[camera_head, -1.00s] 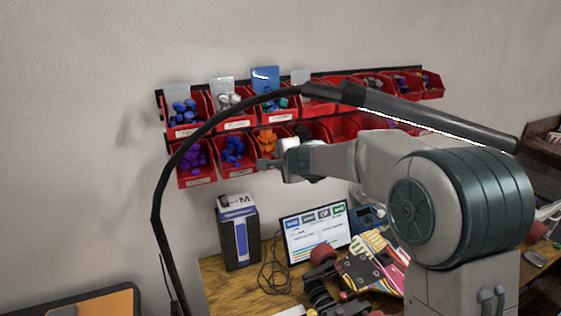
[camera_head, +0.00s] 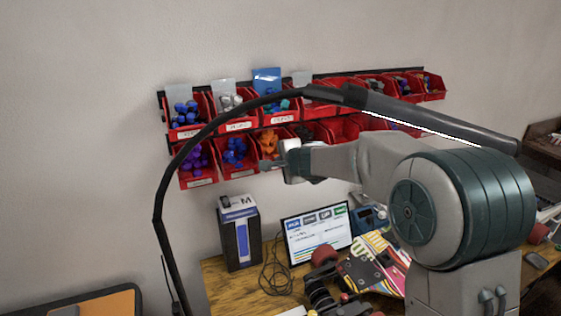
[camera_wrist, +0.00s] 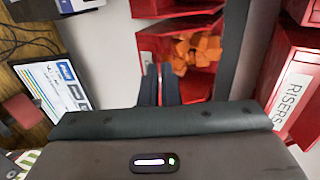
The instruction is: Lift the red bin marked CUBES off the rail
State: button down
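A small red bin with orange cube-like pieces (camera_head: 268,143) hangs in the lower row on the wall. Its label is too small to read in the head view. The same bin (camera_wrist: 204,83) lies straight ahead of the fingers in the wrist view, turned on its side in the picture. My gripper (camera_head: 268,164) is at the front of this bin, low near its lip. In the wrist view its two dark fingers (camera_wrist: 160,77) are close together, at the bin's front wall. I cannot tell whether the wall is between them or whether they touch it.
A bin marked RISERS (camera_wrist: 296,92) is in the row above. A bin of blue pieces (camera_head: 235,152) hangs left of the orange one. A black lamp arm (camera_head: 215,122) arches in front of the bins. A box (camera_head: 239,236) and a screen (camera_head: 316,236) stand on the bench below.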

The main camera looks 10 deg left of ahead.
jog(key=shift+r+g+p, duration=0.3)
jog(key=shift+r+p, duration=0.25)
jog(key=shift+p, duration=1.35)
jog(key=shift+r+b, duration=0.4)
jog(key=shift+b, duration=0.3)
jog(key=shift+s+d, duration=0.1)
jog(key=s+d+b, duration=0.5)
jog(key=s+d, duration=0.3)
jog(key=s, duration=0.3)
jog(key=shift+s+d+b, duration=0.35)
jog(key=shift+s+d, duration=0.05)
dwell(0.7)
jog(key=shift+f, duration=0.1)
